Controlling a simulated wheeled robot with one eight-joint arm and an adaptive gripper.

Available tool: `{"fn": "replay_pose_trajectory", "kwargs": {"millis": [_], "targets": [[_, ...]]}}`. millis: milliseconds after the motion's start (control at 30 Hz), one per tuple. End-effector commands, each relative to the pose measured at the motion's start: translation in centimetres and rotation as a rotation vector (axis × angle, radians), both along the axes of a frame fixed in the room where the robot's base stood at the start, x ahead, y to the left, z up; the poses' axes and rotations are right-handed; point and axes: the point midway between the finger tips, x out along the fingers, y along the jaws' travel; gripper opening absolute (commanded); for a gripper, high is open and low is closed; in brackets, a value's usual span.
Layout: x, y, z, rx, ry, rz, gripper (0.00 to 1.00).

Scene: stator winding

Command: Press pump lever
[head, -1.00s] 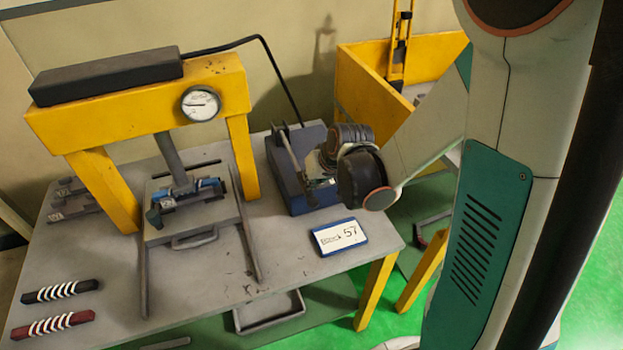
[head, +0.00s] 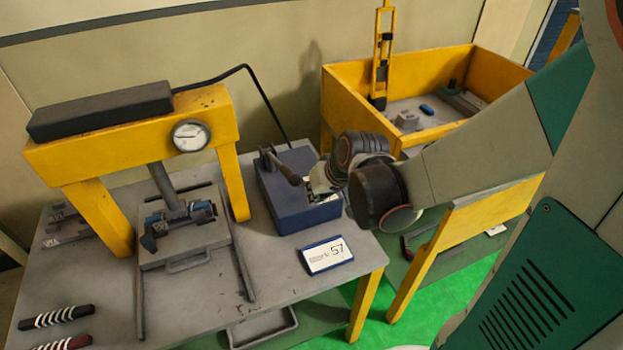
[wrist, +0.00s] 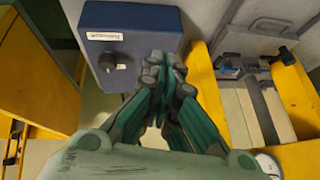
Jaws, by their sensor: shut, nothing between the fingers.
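The pump is a blue-grey box (head: 300,205) on the grey table, right of the yellow press. Its lever (head: 285,168) is a slanted dark rod on top, with its thick end toward my gripper (head: 322,185). My gripper is close to the right of that end, low over the pump; I cannot tell whether they touch. In the wrist view the pump's blue top (wrist: 145,18) has a white label and a dark round knob (wrist: 112,62). My shut fingers (wrist: 165,68) show at its right edge, with nothing between them. The lever's rod is not clear there.
The yellow press (head: 130,130) with a gauge (head: 190,135) stands left of the pump, a fixture (head: 180,220) under it. A sign reading 57 (head: 327,255) lies near the table's right edge. A yellow bin (head: 350,110) stands behind right. A black hose runs behind the pump.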

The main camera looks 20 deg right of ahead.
Motion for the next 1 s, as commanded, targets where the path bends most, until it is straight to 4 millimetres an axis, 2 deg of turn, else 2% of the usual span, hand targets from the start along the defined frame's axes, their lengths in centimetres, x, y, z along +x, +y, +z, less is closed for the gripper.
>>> {"fn": "replay_pose_trajectory", "kwargs": {"millis": [33,233,1000], "targets": [[-0.61,0.0,0.43,0.0,0.0,0.0,0.0],[-1.34,-0.05,0.9,0.0,0.0,0.002,0.0],[-1.38,-0.02,0.9,0.0,0.0,0.002,0.0]]}}
